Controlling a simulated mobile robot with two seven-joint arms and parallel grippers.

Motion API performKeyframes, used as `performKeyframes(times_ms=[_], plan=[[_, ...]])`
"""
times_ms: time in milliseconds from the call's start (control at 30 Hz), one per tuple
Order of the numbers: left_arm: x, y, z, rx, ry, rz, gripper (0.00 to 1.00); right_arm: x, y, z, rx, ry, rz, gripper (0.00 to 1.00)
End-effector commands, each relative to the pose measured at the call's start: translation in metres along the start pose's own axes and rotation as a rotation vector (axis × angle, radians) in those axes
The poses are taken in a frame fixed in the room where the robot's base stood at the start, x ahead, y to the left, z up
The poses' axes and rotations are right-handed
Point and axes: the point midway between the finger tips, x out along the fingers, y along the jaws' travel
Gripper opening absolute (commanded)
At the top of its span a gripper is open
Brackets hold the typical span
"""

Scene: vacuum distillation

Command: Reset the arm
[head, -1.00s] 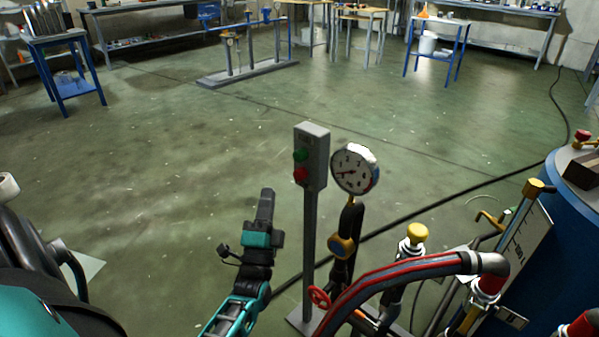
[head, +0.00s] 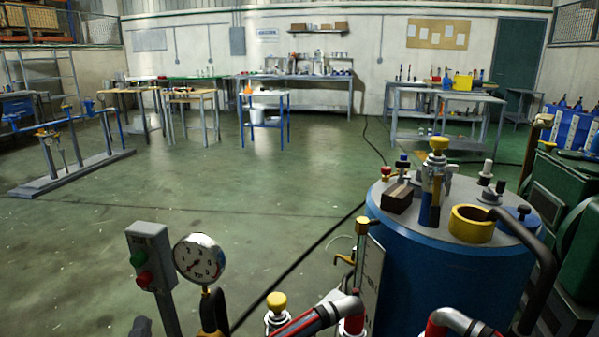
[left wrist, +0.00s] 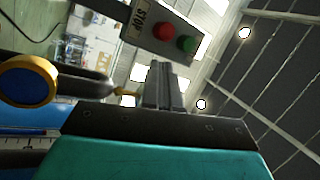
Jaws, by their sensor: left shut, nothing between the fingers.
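The tip of my left gripper (head: 140,327) just shows at the bottom edge of the head view, close by the post of a grey button box (head: 152,240). In the left wrist view my left gripper (left wrist: 163,82) has its dark fingers together, with nothing between them. The same button box (left wrist: 150,22) shows beyond the fingertips, with a red button (left wrist: 164,31), a green button (left wrist: 187,44) and a STOP label. I cannot tell whether the fingers touch the box. Most of the left arm is hidden below the head view. My right gripper is not in view.
A pressure gauge (head: 199,259) stands right of the box. A large blue tank (head: 440,270) with fittings on its lid fills the right. Hoses and a yellow-capped valve (head: 277,302) are at the bottom. The green floor (head: 250,190) is open toward the far benches.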

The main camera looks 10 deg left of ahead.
Motion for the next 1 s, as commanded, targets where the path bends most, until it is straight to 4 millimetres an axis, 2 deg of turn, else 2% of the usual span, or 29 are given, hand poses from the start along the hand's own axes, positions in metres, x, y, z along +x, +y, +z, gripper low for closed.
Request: performKeyframes(times_ms=[33,167,300,433,600,633,700,1000], plan=[[-0.01,0.012,-0.014,-0.097,0.026,0.092,0.0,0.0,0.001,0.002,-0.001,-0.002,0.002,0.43],[-0.041,0.042,-0.048,-0.359,0.031,0.338,0.0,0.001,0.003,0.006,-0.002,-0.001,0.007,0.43],[-0.088,0.068,-0.083,-0.618,-0.05,0.599,0.0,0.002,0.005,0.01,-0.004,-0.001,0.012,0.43],[-0.138,0.083,-0.109,-0.821,-0.191,0.81,0.0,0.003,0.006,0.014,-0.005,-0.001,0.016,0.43],[-0.205,0.087,-0.137,-1.03,-0.445,1.025,0.0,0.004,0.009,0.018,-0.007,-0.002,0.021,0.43],[-0.207,0.078,-0.141,-1.047,-0.474,1.036,0.0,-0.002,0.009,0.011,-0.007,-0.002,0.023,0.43],[-0.196,0.059,-0.143,-1.035,-0.47,1.02,0.0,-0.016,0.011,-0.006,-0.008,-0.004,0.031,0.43],[-0.18,0.002,-0.147,-1.012,-0.486,0.993,0.0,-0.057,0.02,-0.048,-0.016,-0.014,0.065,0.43]])
